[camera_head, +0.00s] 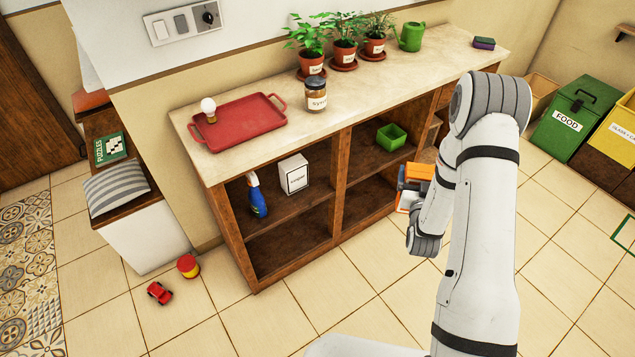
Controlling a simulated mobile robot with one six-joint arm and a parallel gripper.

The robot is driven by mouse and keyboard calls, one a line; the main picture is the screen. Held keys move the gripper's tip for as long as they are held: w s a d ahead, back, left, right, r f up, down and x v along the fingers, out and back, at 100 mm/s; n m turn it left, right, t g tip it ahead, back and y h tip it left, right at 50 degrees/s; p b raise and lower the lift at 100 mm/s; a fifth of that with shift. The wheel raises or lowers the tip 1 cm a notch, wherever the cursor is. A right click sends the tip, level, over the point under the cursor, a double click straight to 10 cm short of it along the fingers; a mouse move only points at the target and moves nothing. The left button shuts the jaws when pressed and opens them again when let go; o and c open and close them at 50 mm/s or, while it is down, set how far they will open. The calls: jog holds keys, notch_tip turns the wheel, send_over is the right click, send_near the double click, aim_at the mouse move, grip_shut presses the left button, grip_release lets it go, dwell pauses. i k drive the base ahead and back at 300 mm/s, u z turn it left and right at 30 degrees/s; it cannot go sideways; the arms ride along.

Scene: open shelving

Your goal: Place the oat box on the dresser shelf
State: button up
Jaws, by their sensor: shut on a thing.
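The oat box, an orange box with some white (421,171), is in front of the right part of the dresser. My gripper (404,184) is shut on it, and the arm hides part of both. The box is off the floor; I cannot tell whether it touches the dresser. The dresser (241,240) is brown wood with open compartments on two levels and a pale top. A blue spray bottle (257,197) and a white box (293,174) stand in its upper left compartment. A green container (391,138) stands in the upper compartment to the right.
The top bears a red tray (240,122) with a light bulb (209,107), a jar (316,95), potted plants (313,66) and a green watering can (411,37). The lower compartments look empty. Toys (159,293) lie on the left floor. Bins (571,118) stand at right.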

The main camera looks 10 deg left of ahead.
aim_at(357, 157)
jog(key=u, duration=0.4)
jog(key=k, duration=0.15)
jog(key=z, duration=0.15)
jog(key=i, duration=0.15)
jog(key=u, duration=2.1)
jog(key=k, duration=1.15)
jog(key=z, duration=1.8)
jog(key=i, duration=1.3)
jog(key=u, duration=0.4)
